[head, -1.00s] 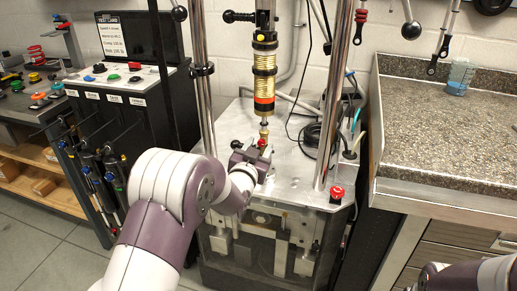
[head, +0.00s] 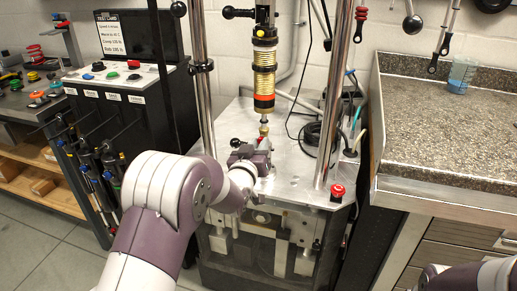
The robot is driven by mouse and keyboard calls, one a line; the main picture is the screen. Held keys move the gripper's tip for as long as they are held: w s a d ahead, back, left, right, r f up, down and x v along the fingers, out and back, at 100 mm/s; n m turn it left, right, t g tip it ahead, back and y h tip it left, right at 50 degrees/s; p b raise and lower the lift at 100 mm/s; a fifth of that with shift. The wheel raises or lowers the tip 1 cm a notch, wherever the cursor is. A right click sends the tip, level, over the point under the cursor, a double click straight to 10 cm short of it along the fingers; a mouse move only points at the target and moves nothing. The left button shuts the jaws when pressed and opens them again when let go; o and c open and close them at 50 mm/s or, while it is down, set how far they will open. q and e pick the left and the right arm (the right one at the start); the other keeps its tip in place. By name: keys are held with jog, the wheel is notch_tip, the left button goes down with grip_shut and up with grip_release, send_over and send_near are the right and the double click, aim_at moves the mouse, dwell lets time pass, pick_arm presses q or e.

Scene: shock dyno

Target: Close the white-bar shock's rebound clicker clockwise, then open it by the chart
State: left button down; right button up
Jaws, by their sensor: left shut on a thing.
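A shock with a gold spring and black collars (head: 264,75) hangs upright between the dyno's chrome columns. I cannot make out a white bar on it. My left gripper (head: 264,144) is at the shock's lower end, just under the narrow shaft. It is shut on the rebound clicker, which its fingers hide almost wholly. My right gripper is out of view; only part of my right arm shows at the lower right corner.
A red stop button (head: 337,191) stands on the front right corner of the dyno's metal top (head: 290,180). Cables lie behind the right column. Several shocks hang on a rack (head: 95,170) at the left. A speckled counter (head: 440,150) at the right is mostly clear, with a blue cup (head: 460,76).

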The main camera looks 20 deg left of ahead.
pick_arm(q)
jog(key=n+b, duration=0.3)
jog(key=n, duration=1.5)
jog(key=shift+n, duration=0.6)
jog(key=c, duration=1)
grip_release()
jog(key=shift+o, duration=0.2)
jog(key=shift+r, duration=0.1)
jog(key=s+p, duration=0.1)
jog(key=s, duration=1.1)
jog(key=shift+s+a, duration=0.2)
jog(key=shift+s, duration=0.15)
